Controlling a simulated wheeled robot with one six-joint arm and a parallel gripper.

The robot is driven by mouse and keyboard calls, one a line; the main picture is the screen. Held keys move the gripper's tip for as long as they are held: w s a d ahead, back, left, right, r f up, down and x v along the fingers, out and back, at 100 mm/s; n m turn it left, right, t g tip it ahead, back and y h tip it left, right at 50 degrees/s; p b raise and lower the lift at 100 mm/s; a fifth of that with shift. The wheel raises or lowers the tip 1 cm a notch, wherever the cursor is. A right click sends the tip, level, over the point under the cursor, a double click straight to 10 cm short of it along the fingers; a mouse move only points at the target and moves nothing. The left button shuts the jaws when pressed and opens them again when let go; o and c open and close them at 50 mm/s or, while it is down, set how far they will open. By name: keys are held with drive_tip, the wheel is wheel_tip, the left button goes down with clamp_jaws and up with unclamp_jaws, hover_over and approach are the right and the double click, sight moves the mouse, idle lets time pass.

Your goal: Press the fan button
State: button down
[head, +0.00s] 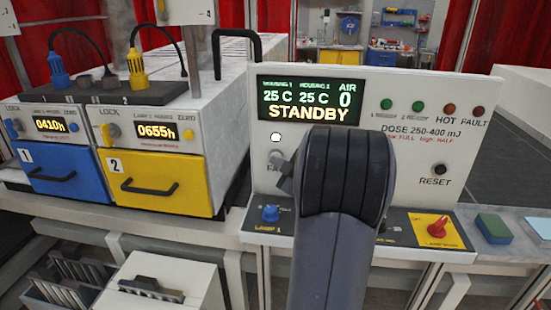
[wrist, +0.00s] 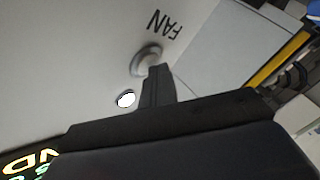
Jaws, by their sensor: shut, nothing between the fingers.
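The fan button (head: 275,157) is a round grey button on the white control panel, below a small white round lamp (head: 276,137). Its label is partly hidden by my gripper (head: 285,184) in the head view. In the wrist view the button (wrist: 143,57) sits beside the "FAN" label, with the white lamp (wrist: 126,99) near it. My gripper (wrist: 158,70) is shut and empty. Its tips are right at the button and overlap its edge in the picture. I cannot tell whether they touch it.
The display (head: 309,102) reads STANDBY and AIR 0. A reset button (head: 438,170), a blue knob (head: 270,213) and a red knob on a yellow plate (head: 437,229) are on the console. Blue (head: 62,170) and yellow (head: 158,181) lamp housings stand at left.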

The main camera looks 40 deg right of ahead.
drive_tip(key=shift+a, duration=0.1)
idle(0.3)
drive_tip(key=shift+s+a, duration=0.5)
drive_tip(key=s+a+b, duration=0.1)
drive_tip(key=s+a, duration=0.2)
drive_tip(key=a, duration=0.1)
drive_tip(key=shift+s, duration=0.15)
idle(0.3)
drive_tip(key=shift+d, duration=0.2)
idle(0.4)
drive_tip(key=shift+s+a, duration=1.25)
drive_tip(key=shift+a, duration=0.3)
